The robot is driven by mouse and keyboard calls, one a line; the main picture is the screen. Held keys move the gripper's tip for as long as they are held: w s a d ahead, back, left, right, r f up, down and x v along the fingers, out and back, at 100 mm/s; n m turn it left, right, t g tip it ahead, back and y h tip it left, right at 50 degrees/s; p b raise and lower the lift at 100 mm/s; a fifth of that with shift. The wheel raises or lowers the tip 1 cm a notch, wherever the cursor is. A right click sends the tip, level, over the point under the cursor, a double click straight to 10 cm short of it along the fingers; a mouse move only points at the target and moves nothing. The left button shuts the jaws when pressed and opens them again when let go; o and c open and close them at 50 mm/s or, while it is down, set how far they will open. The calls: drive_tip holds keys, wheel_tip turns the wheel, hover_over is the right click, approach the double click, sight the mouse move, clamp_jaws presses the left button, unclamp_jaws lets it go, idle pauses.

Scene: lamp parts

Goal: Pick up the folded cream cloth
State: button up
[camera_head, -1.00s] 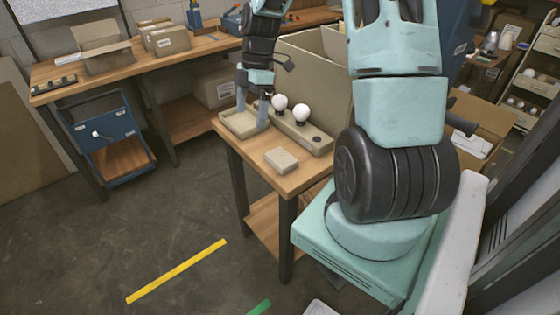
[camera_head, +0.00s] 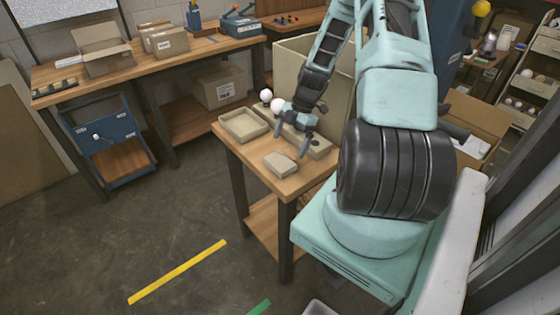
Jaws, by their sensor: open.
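The folded cream cloth (camera_head: 281,166) lies flat on the small wooden table (camera_head: 262,176), near its front edge. It looks like a small, pale, flat block. My gripper (camera_head: 290,147) points down at the cloth's far side, with its two fingers apart and nothing seen between them. The fingertips overlap the far edge of the cloth in the picture. I cannot tell whether they touch it or how high they are above it.
A shallow cream tray (camera_head: 243,125) stands on the table's left. Behind my gripper is a cream holder (camera_head: 318,146) with white bulbs (camera_head: 266,95), partly hidden by my gripper. Open floor lies to the left.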

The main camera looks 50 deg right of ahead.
sight(281, 161)
drive_tip(key=shift+x, duration=1.05)
drive_tip(key=p+x, duration=0.1)
drive_tip(key=x, duration=0.1)
drive_tip(key=p+x, duration=0.2)
drive_tip(key=shift+w+a+r, duration=0.2)
drive_tip(key=shift+a, duration=0.1)
drive_tip(key=shift+a+f, duration=0.15)
drive_tip(key=shift+f, duration=0.45)
drive_tip(key=c, duration=0.7)
